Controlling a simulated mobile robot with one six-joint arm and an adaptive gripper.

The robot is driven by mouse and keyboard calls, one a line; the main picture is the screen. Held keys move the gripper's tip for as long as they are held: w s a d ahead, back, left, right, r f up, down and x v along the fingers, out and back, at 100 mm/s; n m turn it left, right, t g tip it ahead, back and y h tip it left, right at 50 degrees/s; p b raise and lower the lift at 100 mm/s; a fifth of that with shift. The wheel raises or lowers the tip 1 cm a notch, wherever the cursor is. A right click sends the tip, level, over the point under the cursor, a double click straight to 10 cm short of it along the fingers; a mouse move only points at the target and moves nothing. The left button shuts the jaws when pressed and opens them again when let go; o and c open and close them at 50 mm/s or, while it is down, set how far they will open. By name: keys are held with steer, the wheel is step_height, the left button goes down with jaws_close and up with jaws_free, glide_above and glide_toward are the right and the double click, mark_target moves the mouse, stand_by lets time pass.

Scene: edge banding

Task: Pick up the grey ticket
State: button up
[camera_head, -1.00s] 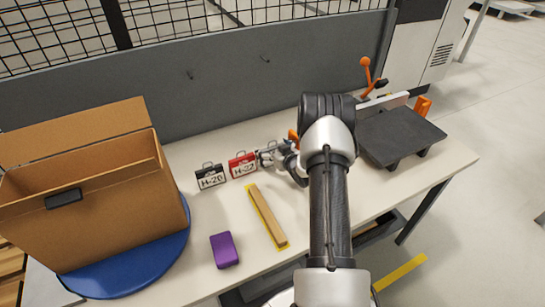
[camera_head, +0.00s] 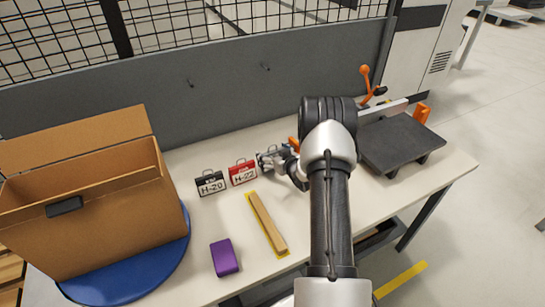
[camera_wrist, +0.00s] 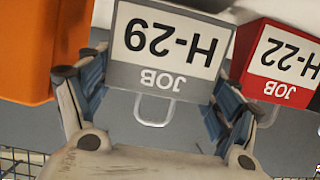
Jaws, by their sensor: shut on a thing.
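The grey ticket (camera_wrist: 165,78), marked JOB H-29, appears upside down in the wrist view with its handle toward my gripper. My gripper (camera_wrist: 160,90) has one finger at each side edge of the ticket and is shut on it. In the head view my gripper (camera_head: 274,158) is at the back of the table, right of the other tickets. The grey ticket is mostly hidden there behind my gripper and arm. I cannot tell whether it is off the table.
A red ticket H-22 (camera_head: 243,172) stands close to my gripper's left, with a black ticket H-20 (camera_head: 210,183) beyond it. A wooden strip (camera_head: 267,222), a purple block (camera_head: 224,257) and a cardboard box (camera_head: 90,225) are also on the left. A dark machine plate (camera_head: 400,140) is right.

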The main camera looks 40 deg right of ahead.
step_height(320, 180, up, 18)
steer(key=p, duration=0.4)
steer(key=shift+r, duration=0.25)
